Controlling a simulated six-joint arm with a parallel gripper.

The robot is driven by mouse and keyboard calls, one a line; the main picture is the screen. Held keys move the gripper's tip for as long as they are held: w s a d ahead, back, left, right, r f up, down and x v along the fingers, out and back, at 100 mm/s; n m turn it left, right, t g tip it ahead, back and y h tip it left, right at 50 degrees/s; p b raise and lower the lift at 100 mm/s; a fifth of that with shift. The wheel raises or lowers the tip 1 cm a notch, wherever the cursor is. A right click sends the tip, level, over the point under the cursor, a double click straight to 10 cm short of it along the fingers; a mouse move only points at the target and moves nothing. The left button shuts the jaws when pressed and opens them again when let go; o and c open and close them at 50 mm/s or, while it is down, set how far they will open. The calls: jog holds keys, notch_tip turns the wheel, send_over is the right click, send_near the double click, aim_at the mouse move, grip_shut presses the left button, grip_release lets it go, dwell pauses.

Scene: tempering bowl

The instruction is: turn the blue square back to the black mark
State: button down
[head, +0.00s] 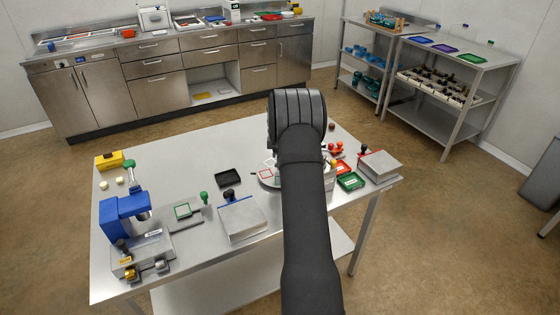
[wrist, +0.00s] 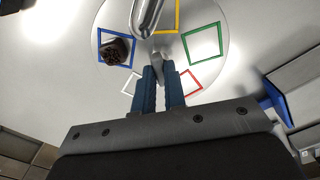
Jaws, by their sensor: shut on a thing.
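A round pale turntable (wrist: 143,58) carries coloured square outlines; part of it also shows in the head view (head: 267,184), left of my arm. The blue square (wrist: 101,53) is at the disc's left in the wrist view, with a dark brown lump (wrist: 117,50) inside it. Yellow (wrist: 178,16), green (wrist: 220,40), red (wrist: 186,98) and white (wrist: 128,87) squares lie around the same disc. My gripper (wrist: 163,73) is shut on a small grey knob (wrist: 168,72) near the disc's middle. I cannot make out the black mark in the wrist view.
A shiny metal spout (wrist: 146,14) hangs over the disc's far side. On the table stand a blue machine (head: 125,215), a grey box (head: 242,220), a black tray (head: 229,177), a green tray (head: 350,181) and another grey box (head: 381,166).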

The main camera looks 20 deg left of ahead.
jog(key=shift+n, duration=8.8)
jog(key=c, duration=1.5)
grip_release()
jog(key=shift+r, duration=0.1)
notch_tip(320, 180, up, 17)
jog(key=shift+r, duration=0.15)
